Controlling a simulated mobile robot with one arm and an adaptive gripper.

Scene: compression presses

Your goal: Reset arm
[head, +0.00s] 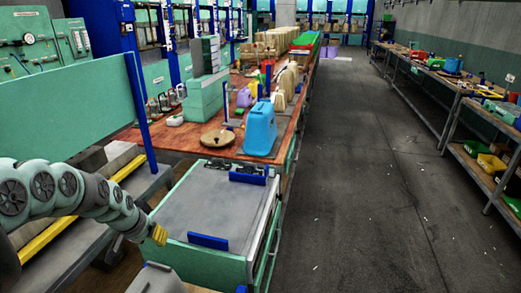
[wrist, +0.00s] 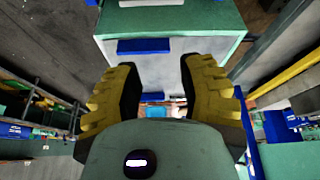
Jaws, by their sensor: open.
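My gripper (wrist: 160,88) shows in the wrist view with its two yellow and black fingers apart and nothing between them. In the head view my arm comes in from the left, and the yellow end of my gripper (head: 158,234) is at the left edge of a grey-topped green cabinet (head: 180,254). Whether it touches the cabinet I cannot tell. The cabinet also shows in the wrist view (wrist: 228,17), beyond the fingertips, with a blue block (wrist: 144,46) on it. In the head view this blue block (head: 208,241) is near the cabinet top's front edge.
A wooden workbench (head: 190,138) stands behind the cabinet, with a blue container (head: 260,130) and a round brown disc (head: 217,138). A blue post (head: 140,110) and green panel (head: 70,105) stand close to my arm. The aisle floor (head: 370,180) to the right is clear.

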